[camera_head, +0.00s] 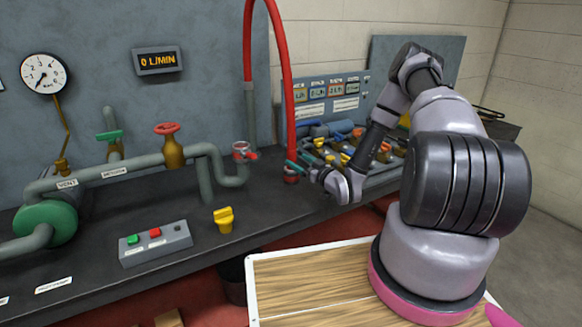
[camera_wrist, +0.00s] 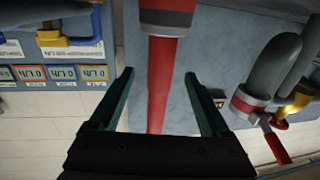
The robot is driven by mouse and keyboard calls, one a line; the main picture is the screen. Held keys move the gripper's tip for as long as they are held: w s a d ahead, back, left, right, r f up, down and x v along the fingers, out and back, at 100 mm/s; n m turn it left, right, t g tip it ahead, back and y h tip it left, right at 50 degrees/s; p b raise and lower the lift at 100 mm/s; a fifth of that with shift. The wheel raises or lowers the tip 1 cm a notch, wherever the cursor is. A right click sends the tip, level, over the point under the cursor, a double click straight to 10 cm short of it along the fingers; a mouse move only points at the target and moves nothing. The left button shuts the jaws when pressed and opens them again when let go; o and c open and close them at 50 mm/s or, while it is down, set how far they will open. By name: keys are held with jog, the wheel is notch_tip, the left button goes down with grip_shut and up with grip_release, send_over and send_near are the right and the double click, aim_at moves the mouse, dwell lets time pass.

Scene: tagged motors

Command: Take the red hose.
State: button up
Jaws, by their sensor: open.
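The red hose (camera_head: 288,105) arches down from above the frame and its near leg hangs to a dark-and-red coupling (camera_head: 291,175) at the bench. My gripper (camera_head: 298,167) is at the hose's lower end, with its green fingers beside it. In the wrist view, the red hose (camera_wrist: 158,95) runs between the two open fingers of my gripper (camera_wrist: 159,76), with a gap visible on each side. A grey collar (camera_wrist: 166,17) on the hose lies beyond the fingertips. Whether the fingers reach fully past the hose is hard to tell.
A grey pipe with a red-handled valve (camera_head: 241,152) stands left of the hose; it also shows in the wrist view (camera_wrist: 250,102). Racks of coloured parts (camera_head: 345,147) lie behind my arm.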

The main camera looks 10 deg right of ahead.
jog(key=x, duration=0.7)
jog(key=shift+w+a, duration=0.15)
jog(key=shift+w, duration=0.2)
grip_shut()
